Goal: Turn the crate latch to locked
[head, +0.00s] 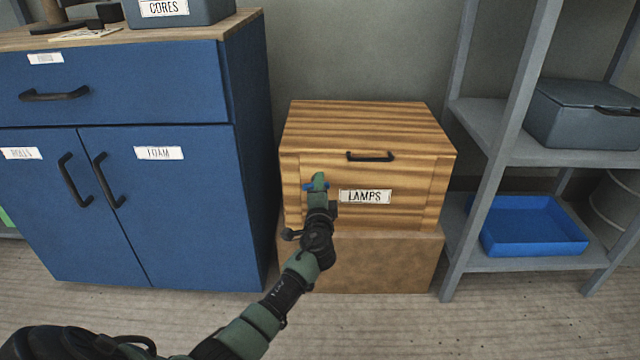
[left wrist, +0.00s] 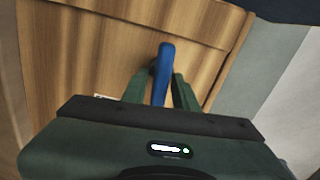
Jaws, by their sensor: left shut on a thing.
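The wooden crate (head: 370,130) with a LAMPS label (head: 365,196) stands on a brown block, its lid closed. A small blue latch (head: 308,187) sits on its front, left of the label. In the left wrist view the blue latch (left wrist: 163,68) runs up between the fingers. My left gripper (head: 319,184) is at the crate's front and shut on the latch; its fingers also show in the left wrist view (left wrist: 160,90). The gripper hides part of the latch in the head view, so its exact turn is hard to tell there. My right gripper is not in view.
A blue cabinet (head: 190,190) stands close on the left. A grey shelf (head: 520,264) with a blue tray (head: 530,228) and a grey box (head: 580,118) stands on the right. The brown block (head: 400,262) supports the crate. The floor in front is clear.

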